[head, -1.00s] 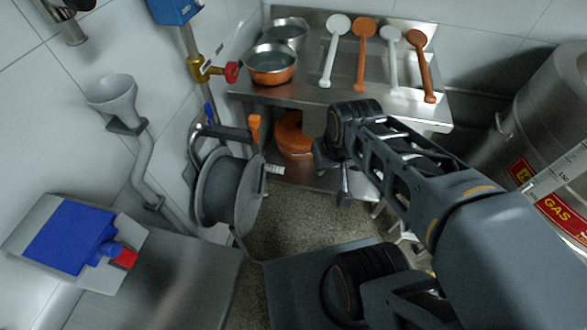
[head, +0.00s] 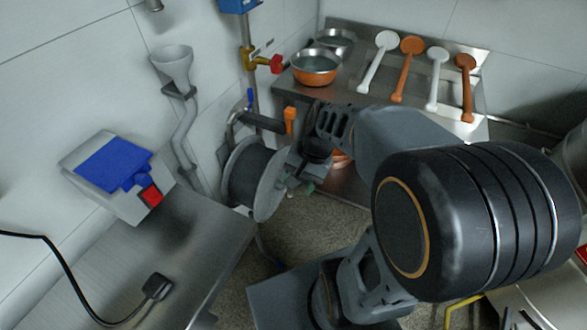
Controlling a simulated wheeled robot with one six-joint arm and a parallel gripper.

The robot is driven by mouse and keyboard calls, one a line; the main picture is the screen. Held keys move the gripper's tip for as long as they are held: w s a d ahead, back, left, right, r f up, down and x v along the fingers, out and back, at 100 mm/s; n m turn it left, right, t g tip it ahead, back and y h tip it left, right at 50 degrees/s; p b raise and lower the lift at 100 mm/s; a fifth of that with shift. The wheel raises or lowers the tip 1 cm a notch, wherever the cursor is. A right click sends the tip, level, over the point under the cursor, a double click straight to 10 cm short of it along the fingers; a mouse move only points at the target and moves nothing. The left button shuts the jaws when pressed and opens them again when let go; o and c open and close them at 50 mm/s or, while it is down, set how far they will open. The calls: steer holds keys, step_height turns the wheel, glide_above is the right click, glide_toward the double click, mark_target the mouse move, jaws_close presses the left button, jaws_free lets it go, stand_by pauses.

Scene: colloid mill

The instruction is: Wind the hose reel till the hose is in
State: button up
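The grey hose reel (head: 268,186) is mounted low by the left wall, its round flange facing right. A dark bracket arm (head: 256,121) runs above it. An orange upright grip (head: 290,116) shows at the reel's upper right; I cannot tell for sure whether it is the crank's handle. A thin dark hose (head: 262,247) hangs below the reel towards the floor. My gripper (head: 303,180) is just right of the reel's face, close to its hub. My arm partly hides the gripper, and whether its fingers touch anything is unclear.
A steel table (head: 345,92) behind holds an orange bowl (head: 315,70) and several ladles. A steel bench (head: 150,265) with a black cable plug (head: 157,287) stands at left. A red-handled valve (head: 277,64) and grey funnel (head: 172,67) are on the wall.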

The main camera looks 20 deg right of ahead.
steer(key=w+d+f+m+t+y+b, duration=0.45)
steer(key=d+f+m+t, duration=0.4)
steer(key=m, duration=0.55)
steer(key=w+d+f+m+t+y+b, duration=0.35)
steer(key=w+d+f+m+t, duration=0.2)
steer(key=d+f+m, duration=0.6)
steer(key=shift+m+g, duration=0.3)
steer(key=shift+m, duration=0.45)
steer(key=x, duration=1.4)
steer(key=shift+a, duration=0.45)
steer(key=shift+c, duration=0.2)
jaws_close()
steer(key=shift+d, duration=0.1)
